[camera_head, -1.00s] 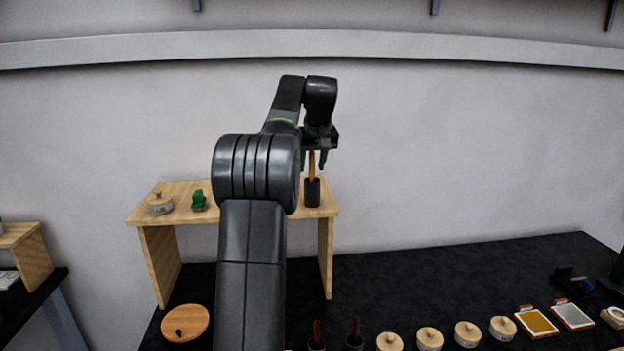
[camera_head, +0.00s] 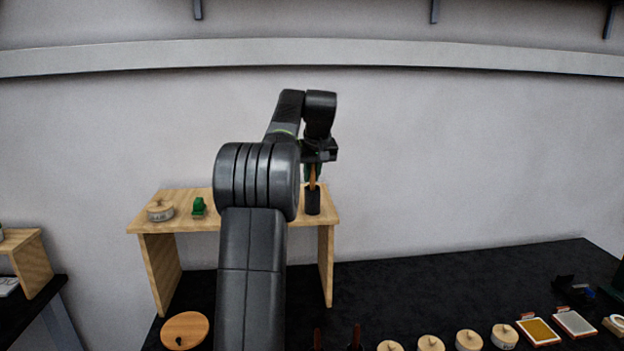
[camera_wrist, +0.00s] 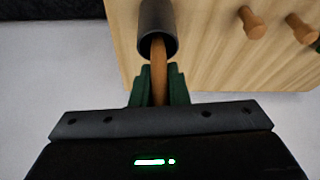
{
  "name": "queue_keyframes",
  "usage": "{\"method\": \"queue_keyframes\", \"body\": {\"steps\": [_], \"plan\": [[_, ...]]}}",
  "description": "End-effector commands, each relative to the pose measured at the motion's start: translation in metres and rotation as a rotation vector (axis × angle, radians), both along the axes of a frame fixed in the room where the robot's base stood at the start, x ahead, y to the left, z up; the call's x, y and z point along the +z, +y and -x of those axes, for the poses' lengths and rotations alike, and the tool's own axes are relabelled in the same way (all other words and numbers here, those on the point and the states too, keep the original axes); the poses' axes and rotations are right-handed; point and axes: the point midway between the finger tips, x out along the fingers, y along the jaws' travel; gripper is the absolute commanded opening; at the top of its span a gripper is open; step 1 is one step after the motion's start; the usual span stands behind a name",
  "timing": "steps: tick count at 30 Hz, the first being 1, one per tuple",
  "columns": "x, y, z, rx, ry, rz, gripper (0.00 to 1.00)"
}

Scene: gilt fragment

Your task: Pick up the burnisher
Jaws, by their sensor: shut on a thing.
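The burnisher (camera_head: 312,178) shows as a wooden handle standing in a dark cylindrical holder (camera_head: 313,203) at the right end of the wooden shelf. My gripper (camera_head: 313,170) is above the holder, shut on the handle. In the wrist view, the green fingers of my gripper (camera_wrist: 158,88) close on both sides of the burnisher's handle (camera_wrist: 159,80). The handle's far end is inside the grey holder (camera_wrist: 157,30), so the tool's other end is hidden.
The wooden shelf (camera_head: 232,222) also bears a round lidded pot (camera_head: 160,211) and a green object (camera_head: 199,207) at its left. Several lidded pots and two small trays line the black table (camera_head: 430,285) at the lower right. A round wooden board (camera_head: 185,329) lies below the shelf.

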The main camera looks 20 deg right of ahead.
Motion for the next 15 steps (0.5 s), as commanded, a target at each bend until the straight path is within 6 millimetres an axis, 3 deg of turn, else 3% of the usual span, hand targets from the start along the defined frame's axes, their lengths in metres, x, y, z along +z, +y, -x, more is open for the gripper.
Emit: {"method": "queue_keyframes", "body": {"steps": [8,15], "plan": [[0.021,0.0,-0.001,0.0,-0.003,0.001,0.0],[0.052,0.0,-0.001,0.001,-0.002,0.001,0.0]]}}
